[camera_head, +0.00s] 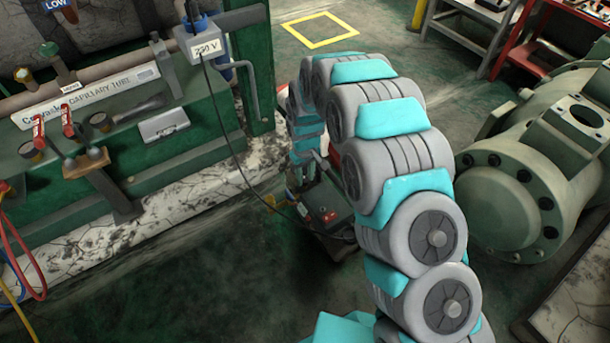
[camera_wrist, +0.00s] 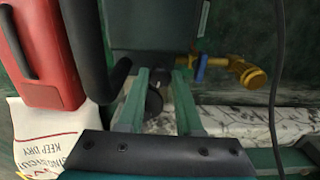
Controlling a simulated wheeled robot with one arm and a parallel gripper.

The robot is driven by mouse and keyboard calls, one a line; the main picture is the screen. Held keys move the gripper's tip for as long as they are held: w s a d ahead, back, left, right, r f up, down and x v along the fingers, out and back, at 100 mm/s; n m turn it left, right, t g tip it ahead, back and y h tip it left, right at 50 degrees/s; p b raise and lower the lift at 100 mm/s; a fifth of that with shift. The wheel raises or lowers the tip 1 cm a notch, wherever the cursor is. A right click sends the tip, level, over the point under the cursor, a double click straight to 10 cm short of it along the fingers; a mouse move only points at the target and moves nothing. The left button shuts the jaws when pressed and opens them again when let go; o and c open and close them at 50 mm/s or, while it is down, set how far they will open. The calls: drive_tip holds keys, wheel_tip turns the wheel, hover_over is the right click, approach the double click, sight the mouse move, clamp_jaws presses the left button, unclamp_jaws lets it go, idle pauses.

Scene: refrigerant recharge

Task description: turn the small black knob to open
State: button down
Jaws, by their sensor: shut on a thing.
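In the wrist view, the two green fingers of my gripper (camera_wrist: 160,76) reach forward to the underside of a dark grey-green box (camera_wrist: 152,25). A small round black knob (camera_wrist: 153,103) shows between the fingers, and my gripper is shut on it. The fingertips partly hide where the knob meets the box. In the head view, my arm bends down to a dark machine with a red patch (camera_head: 328,214) on the floor.
In the wrist view, a brass fitting (camera_wrist: 247,73) with a blue valve is to the right, and a red container (camera_wrist: 45,60) and a white "KEEP DRY" bag (camera_wrist: 45,140) are to the left. A black cable (camera_head: 222,130) hangs from the 230 V box (camera_head: 203,46). A large green compressor (camera_head: 525,175) stands right.

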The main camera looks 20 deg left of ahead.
drive_tip(key=shift+n, duration=1.3)
drive_tip(key=c, duration=0.6)
unclamp_jaws()
